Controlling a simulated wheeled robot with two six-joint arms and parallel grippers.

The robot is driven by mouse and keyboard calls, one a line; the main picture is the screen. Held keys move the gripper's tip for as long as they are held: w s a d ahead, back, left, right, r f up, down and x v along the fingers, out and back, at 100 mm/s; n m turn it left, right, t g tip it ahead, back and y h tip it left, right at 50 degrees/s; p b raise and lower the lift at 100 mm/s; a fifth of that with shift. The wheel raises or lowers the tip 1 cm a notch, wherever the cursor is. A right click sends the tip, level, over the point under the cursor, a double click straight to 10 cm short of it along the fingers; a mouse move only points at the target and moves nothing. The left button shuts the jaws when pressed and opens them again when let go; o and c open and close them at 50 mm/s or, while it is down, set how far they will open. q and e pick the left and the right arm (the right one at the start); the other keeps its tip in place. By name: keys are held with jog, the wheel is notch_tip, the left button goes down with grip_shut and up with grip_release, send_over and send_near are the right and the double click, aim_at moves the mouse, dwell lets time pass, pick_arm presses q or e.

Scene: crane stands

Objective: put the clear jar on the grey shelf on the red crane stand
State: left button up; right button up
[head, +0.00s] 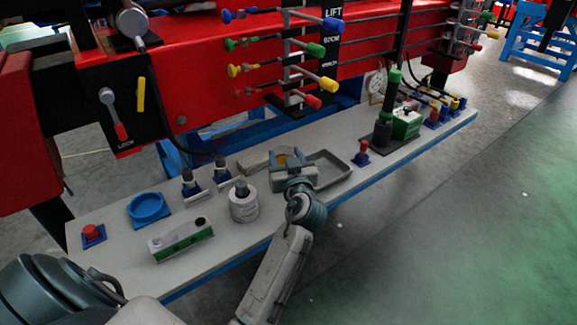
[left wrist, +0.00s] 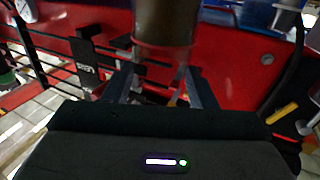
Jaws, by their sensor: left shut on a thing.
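The red crane stand (head: 260,62) rises behind the long grey shelf (head: 108,258), which runs diagonally across the head view. My left gripper (head: 289,161) is over the middle of the shelf, just left of a grey tray. It is shut on what appears to be the clear jar, of which only a small amber patch (head: 285,160) shows between the jaws. In the left wrist view, a see-through brownish round body (left wrist: 165,22) stands beyond the fingers (left wrist: 160,82), blurred and cut by the top edge. I cannot tell whether its base touches the shelf. My right gripper is out of view.
The shelf holds a blue dish (head: 148,207), a green-and-white block (head: 182,240), a grey cylinder (head: 243,205), the grey tray (head: 328,168), red buttons (head: 93,232) and a green box (head: 407,124). Coloured levers (head: 328,85) stick out above. Bare shelf shows near the front edge.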

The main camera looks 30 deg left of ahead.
pick_arm(q)
jog(key=shift+f, duration=1.55)
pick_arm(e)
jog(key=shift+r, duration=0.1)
pick_arm(q)
jog(key=o, duration=1.5)
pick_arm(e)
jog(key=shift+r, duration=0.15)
